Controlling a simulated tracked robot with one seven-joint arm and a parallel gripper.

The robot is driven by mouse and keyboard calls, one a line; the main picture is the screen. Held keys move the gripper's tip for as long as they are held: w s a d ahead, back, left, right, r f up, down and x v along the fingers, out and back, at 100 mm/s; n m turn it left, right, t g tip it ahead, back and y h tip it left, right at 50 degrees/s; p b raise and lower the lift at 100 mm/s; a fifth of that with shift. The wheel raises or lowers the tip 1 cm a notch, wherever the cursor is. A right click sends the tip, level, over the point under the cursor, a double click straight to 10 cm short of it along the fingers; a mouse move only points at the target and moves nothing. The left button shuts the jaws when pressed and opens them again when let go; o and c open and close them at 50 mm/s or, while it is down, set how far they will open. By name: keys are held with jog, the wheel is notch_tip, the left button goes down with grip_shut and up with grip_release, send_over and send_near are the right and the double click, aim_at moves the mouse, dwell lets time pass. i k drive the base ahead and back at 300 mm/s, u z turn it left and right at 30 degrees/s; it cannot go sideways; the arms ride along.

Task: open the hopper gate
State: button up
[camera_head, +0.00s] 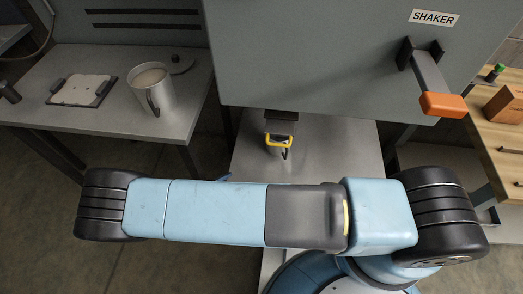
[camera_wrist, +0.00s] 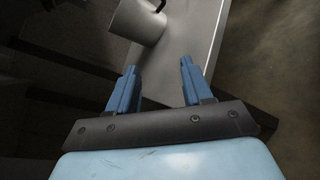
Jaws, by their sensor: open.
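A large grey housing (camera_head: 300,50) with a SHAKER label fills the upper head view. Under its lower edge is a dark outlet (camera_head: 281,122) with a yellow loop handle (camera_head: 281,139), which looks like the hopper gate's handle. A dark lever with an orange grip (camera_head: 443,105) sticks out of the housing's right side. My gripper (camera_wrist: 158,68) is open and empty in the wrist view, its two blue fingers apart. The yellow handle is not visible in the wrist view. In the head view my arm crosses the foreground, and I cannot make out the gripper clearly.
A grey table (camera_head: 55,113) at left holds a metal mug (camera_head: 152,90) and a dark-framed pale plate (camera_head: 81,90). The mug also seems to show beyond my fingers in the wrist view (camera_wrist: 138,22). A grey bench (camera_head: 335,145) lies below the outlet; a wooden worktop (camera_head: 495,135) stands at right.

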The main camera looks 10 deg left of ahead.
aim_at(284, 129)
jog(key=z, duration=1.75)
jog(key=i, duration=0.1)
jog(key=u, duration=2.65)
